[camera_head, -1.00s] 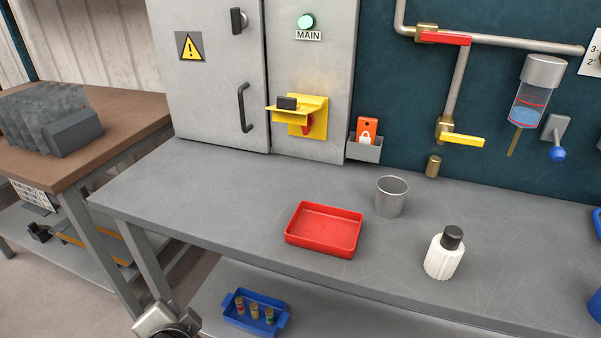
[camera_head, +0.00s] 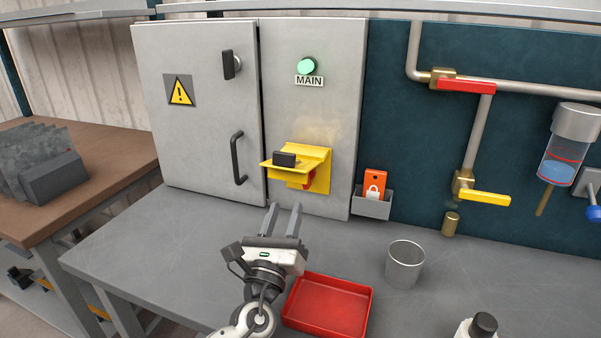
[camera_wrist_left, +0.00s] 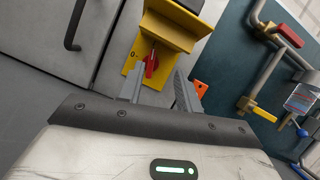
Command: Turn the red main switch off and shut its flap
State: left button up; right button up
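The red main switch (camera_head: 310,180) sits on a yellow plate on the grey cabinet, partly hidden in the head view by its flap. The yellow flap (camera_head: 312,157) is raised and juts out over the switch, with a black block on it. In the wrist view the red knob (camera_wrist_left: 151,65) shows below the flap (camera_wrist_left: 168,30), with a "0" mark to its left. My left gripper (camera_head: 283,207) is open and empty, below and in front of the switch. In the wrist view its fingers (camera_wrist_left: 157,72) point up toward the knob, apart from it. My right gripper is not in view.
A green lamp (camera_head: 306,66) above the MAIN label looks lit. A holder with an orange tag (camera_head: 374,185) is right of the switch; a cabinet door handle (camera_head: 238,158) is left. A red tray (camera_head: 328,306) and metal cup (camera_head: 405,266) stand on the bench (camera_head: 190,240).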

pick_arm(q)
jog(key=w+d+r+b, duration=0.2)
jog(key=w, duration=1.1)
jog(key=shift+w+d, duration=0.15)
jog(key=shift+d, duration=0.2)
jog(key=shift+f, duration=0.1)
grip_shut()
